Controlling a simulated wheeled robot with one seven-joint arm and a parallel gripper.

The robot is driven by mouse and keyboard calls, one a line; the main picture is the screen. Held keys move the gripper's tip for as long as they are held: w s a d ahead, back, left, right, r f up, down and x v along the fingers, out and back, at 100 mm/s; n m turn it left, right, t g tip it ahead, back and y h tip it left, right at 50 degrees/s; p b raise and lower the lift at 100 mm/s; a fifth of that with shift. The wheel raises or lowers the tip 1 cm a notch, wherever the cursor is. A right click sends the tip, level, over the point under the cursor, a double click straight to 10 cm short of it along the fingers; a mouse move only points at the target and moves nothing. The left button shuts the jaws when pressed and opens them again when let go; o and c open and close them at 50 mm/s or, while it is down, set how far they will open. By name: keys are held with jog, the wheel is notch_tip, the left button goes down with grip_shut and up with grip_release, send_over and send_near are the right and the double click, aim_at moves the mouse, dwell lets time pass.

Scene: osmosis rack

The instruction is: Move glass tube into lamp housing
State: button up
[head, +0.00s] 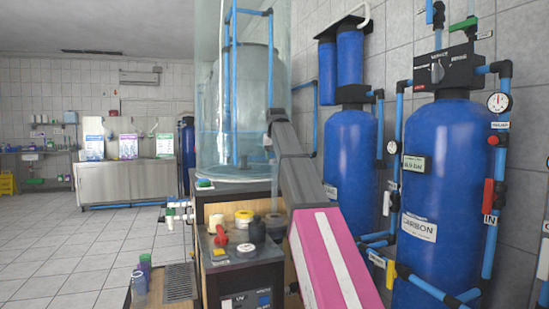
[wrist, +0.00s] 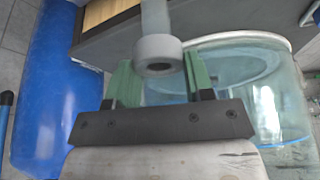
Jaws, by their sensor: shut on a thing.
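My gripper (wrist: 160,72) is shut on the glass tube (wrist: 155,15). Its green fingers sit on either side of the tube's grey collar (wrist: 158,53), whose open end faces the wrist camera. In the head view, my gripper (head: 268,141) is beside the large clear tank, above the control cabinet. The tube (head: 275,185) shows only faintly below it, partly hidden by my arm. A short grey cylinder (head: 273,224), which looks like the lamp housing, stands on the cabinet top under the tube. I cannot tell whether the tube touches it.
The clear tank (head: 215,120) stands close left of my gripper. The cabinet (head: 240,257) carries a red knob (head: 221,235), a yellow-topped part (head: 244,216) and a black part (head: 257,230). Blue pressure tanks (head: 437,200) and pipes crowd the right. Open tiled floor (head: 70,240) lies left.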

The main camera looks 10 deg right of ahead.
send_over(275, 203)
jog(key=w, duration=0.1)
jog(key=shift+w+f, duration=0.15)
jog(key=shift+f, duration=2.05)
jog(key=shift+f, duration=3.85)
jog(key=shift+f, duration=0.15)
jog(key=shift+f, duration=3.75)
jog(key=shift+f, duration=1.35)
jog(key=o, duration=1.2)
